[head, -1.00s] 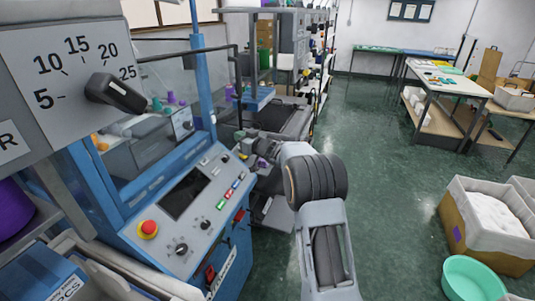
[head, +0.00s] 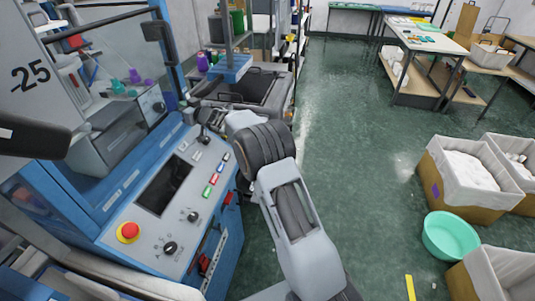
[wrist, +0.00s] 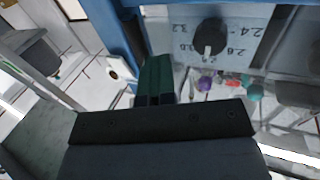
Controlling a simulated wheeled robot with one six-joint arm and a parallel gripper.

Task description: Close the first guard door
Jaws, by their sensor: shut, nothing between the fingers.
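The knitting machine's blue-framed front is at left in the head view. In the wrist view my gripper (wrist: 158,62) shows dark green fingers, shut and empty, beside a blue frame part (wrist: 118,32).
A black knob (wrist: 210,37) on a numbered plate is right of the fingers. A red stop button (head: 128,232) is on the control panel. Lined bins (head: 470,180) and a green basin (head: 451,236) stand at right.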

